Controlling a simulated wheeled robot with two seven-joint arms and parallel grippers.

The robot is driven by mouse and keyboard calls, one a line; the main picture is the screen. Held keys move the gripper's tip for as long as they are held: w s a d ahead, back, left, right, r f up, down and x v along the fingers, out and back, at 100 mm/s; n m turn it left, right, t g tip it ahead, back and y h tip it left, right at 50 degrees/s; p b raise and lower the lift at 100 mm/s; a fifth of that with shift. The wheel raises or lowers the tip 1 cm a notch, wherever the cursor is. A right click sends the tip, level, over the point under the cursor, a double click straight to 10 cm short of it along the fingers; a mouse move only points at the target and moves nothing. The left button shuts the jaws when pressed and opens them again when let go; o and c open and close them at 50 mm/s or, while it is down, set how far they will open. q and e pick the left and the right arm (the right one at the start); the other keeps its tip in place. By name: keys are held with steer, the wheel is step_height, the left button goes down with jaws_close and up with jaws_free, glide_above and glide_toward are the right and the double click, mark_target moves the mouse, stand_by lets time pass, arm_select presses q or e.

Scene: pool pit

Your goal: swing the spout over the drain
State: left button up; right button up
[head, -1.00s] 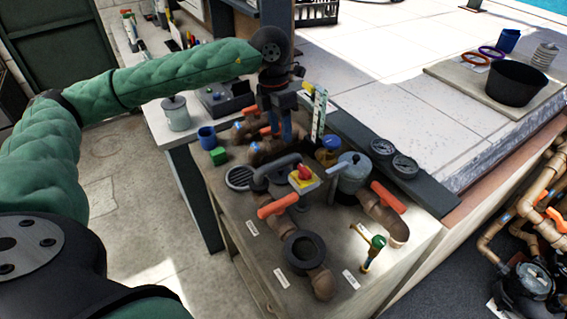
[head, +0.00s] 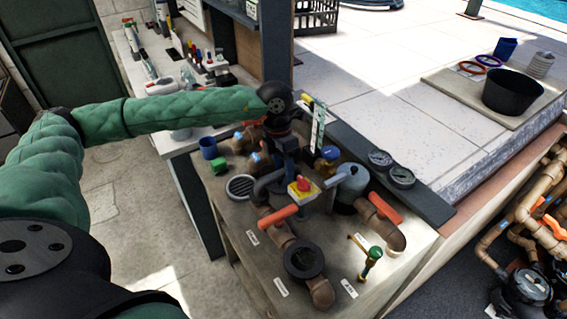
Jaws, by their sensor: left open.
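The drain (head: 241,187) is a round slotted grate in the bench top. The dark grey curved spout (head: 265,184) stands just right of it, its bent end close to the grate's right edge. Whether its mouth lies over the grate is unclear. My left gripper (head: 290,166) points down from above, behind and beside the spout's upper bend. It is open, and its fingertips are partly hidden among the pipework; contact with the spout cannot be made out. My right gripper is not in view.

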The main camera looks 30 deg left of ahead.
arm_select(q)
steer(key=shift+f, duration=0.15)
steer(key=shift+c, duration=0.2)
jaws_close()
